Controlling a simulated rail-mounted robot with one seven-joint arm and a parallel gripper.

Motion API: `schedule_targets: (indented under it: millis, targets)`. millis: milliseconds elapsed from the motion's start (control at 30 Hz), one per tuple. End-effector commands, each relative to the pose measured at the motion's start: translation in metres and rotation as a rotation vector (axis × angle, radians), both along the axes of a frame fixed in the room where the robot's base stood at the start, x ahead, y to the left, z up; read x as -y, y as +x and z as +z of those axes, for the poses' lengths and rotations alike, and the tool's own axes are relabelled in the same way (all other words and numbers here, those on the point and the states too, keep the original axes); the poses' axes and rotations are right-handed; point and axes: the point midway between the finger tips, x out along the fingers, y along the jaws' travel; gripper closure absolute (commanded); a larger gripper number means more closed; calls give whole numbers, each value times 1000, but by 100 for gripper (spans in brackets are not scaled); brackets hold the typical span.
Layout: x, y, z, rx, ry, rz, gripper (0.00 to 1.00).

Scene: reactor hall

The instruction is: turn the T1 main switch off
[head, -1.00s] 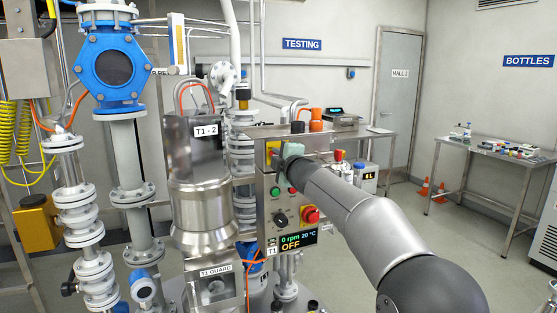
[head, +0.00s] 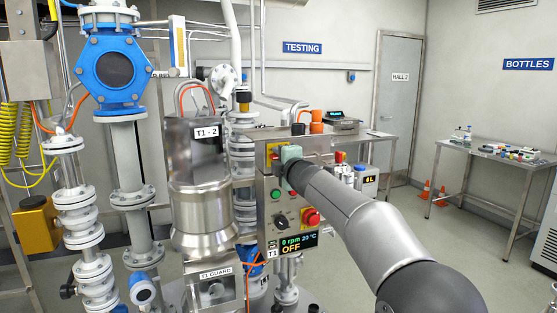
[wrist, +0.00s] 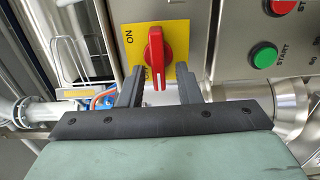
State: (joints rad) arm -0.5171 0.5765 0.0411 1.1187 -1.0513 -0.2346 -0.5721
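The T1 main switch is a red rotary handle (wrist: 155,58) on a yellow plate (wrist: 178,30) in the wrist view. The handle stands upright in that view, its white mark at the lower end. "ON" is printed at the plate's upper left; a second label at the lower left is partly covered by a finger. In the head view the yellow plate (head: 270,156) shows at the panel's upper left, the handle mostly hidden by my gripper (head: 291,156). My gripper (wrist: 160,87) is open in the wrist view, its fingertips on either side of the handle's lower end, with nothing visibly clamped.
The T1 panel (head: 267,213) carries a green button (head: 276,194), a black knob (head: 281,221), a red emergency stop (head: 310,217) and a display (head: 299,242) reading 0 rpm, 20 °C, OFF. In the wrist view a green START button (wrist: 263,55) lies right of the switch.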

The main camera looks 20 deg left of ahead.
Motion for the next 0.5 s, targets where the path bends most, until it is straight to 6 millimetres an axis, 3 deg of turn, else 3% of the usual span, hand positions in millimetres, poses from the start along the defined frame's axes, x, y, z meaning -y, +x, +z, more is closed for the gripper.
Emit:
schedule_targets:
  millis: [333,500]
  targets:
    - [2,-2,0,-1,2,0,66]
    - [17,-17,-2,2,3,-1,66]
